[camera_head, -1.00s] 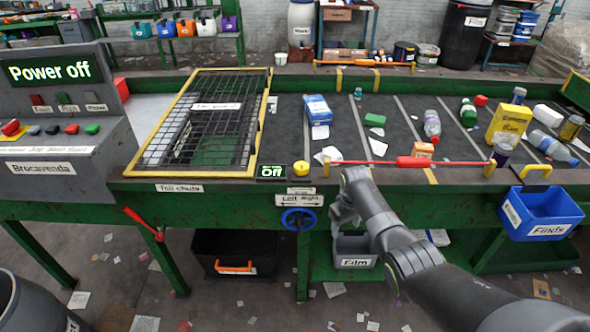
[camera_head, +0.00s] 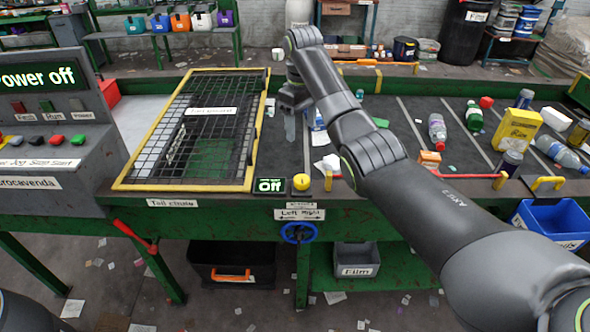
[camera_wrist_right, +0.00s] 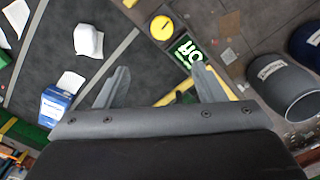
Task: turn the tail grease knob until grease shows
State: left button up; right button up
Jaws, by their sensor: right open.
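No label reading grease is legible, so I cannot tell which part is the tail grease knob. A round yellow knob (camera_head: 301,182) sits on the belt's front edge, beside a lit sign reading Off (camera_head: 270,186). A blue handwheel (camera_head: 299,232) is on the green frame below, under a Left Right plate (camera_head: 299,214). My right gripper (camera_head: 291,118) hangs above the belt, behind the yellow knob and apart from it. In the right wrist view its fingers (camera_wrist_right: 160,68) are spread and empty, with the yellow knob (camera_wrist_right: 162,28) beyond them. My left gripper is out of view.
A yellow-framed mesh guard (camera_head: 250,135) lies left of my right gripper. Bottles, boxes and paper are scattered on the belt (camera_head: 405,115). A red handle (camera_head: 470,176) runs along the front edge. A control box (camera_head: 50,150) stands at left.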

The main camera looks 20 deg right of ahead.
jog(key=b, duration=0.4)
send_over(302, 179)
notch_tip(302, 179, down, 6)
notch_tip(302, 179, down, 6)
jog(key=shift+f+p, duration=0.15)
jog(key=shift+p, duration=0.85)
notch_tip(302, 179, down, 4)
jog(key=shift+r, duration=0.2)
jog(key=shift+f, duration=0.45)
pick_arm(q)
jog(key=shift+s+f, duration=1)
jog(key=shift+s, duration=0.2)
pick_arm(e)
jog(key=c, duration=1)
